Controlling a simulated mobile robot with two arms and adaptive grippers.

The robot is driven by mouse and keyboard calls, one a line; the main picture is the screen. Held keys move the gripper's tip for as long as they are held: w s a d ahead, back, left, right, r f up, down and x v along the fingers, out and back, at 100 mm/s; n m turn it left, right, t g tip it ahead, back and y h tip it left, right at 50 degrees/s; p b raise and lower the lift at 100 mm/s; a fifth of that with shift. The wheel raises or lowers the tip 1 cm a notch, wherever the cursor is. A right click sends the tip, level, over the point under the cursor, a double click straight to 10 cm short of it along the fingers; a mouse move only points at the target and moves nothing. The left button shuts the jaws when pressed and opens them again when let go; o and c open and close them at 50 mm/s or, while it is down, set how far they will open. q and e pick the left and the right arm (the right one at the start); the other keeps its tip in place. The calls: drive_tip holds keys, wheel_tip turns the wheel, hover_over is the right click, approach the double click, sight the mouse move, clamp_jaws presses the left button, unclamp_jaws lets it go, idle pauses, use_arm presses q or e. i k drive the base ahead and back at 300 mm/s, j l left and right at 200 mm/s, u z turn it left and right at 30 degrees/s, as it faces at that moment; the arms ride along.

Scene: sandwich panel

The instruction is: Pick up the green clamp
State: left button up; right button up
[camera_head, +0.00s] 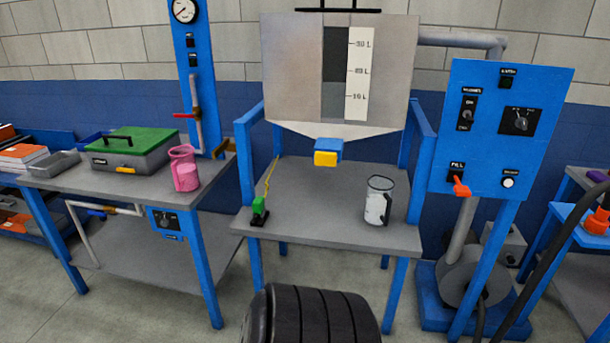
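The green clamp (259,208) stands near the left front corner of the middle table (320,232). It has a green upper part on a dark base. A thin yellow cord or hose (271,178) runs behind it toward the back of the table. Neither of my grippers shows in the head view, and nothing touches the clamp.
A hopper (285,70) with a yellow-and-blue outlet (326,153) hangs above. A pink jug (184,168) and green-lidded box (130,148) stand on the left table.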

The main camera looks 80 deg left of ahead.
sight(258, 205)
drive_tip(key=u, duration=2.95)
